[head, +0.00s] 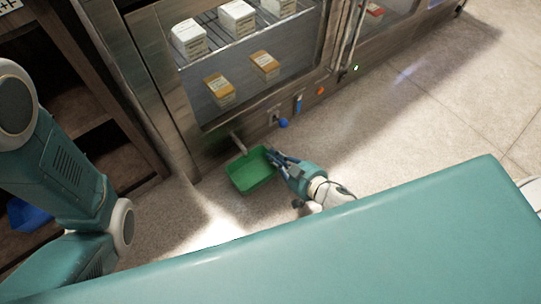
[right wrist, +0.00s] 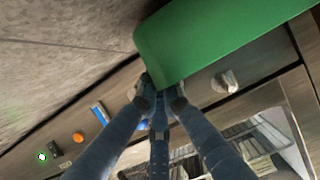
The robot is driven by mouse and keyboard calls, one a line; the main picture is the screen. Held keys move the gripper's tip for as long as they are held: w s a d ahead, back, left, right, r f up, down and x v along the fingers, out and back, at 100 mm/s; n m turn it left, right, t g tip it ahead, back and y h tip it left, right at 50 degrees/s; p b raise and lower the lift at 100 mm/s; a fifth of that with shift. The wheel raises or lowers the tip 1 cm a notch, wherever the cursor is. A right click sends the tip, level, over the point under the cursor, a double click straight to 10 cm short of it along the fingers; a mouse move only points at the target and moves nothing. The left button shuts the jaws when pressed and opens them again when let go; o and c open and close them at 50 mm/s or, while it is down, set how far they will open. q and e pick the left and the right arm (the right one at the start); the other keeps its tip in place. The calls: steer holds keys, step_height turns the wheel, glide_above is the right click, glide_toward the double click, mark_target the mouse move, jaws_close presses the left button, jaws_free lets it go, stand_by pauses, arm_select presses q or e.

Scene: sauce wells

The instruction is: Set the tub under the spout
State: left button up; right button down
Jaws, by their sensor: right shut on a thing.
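The green tub (head: 252,180) is an open rectangular tray low in front of the steel cabinet, near the floor. I cannot tell whether it touches the floor. My right gripper (head: 271,154) is shut on its right rim. In the right wrist view, my right gripper's fingertips (right wrist: 162,92) pinch the edge of the tub (right wrist: 215,35), whose inside is hidden there. The metal spout (head: 238,143) juts from the cabinet's lower front, and its tip appears over the tub's far edge. A rounded metal end, likely the spout (right wrist: 224,82), shows beside the tub. My left gripper is out of view.
The cabinet's glass front (head: 235,65) shows several white and brown boxes on racks. A blue lever (head: 298,103), a blue knob (head: 283,123) and an orange knob (head: 320,90) sit right of the spout. Dark shelving (head: 95,140) stands left. The floor at right is clear.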

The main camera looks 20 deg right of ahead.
steer(key=b+x, duration=0.1)
steer(key=x, duration=0.1)
steer(key=shift+w+a+f+b, duration=0.1)
steer(key=shift+w+f+b, duration=0.1)
steer(key=shift+f+b, duration=0.15)
steer(key=shift+f+b, duration=0.2)
steer(key=shift+b, duration=0.1)
steer(key=c, duration=1.9)
jaws_free()
steer(key=shift+r, duration=0.15)
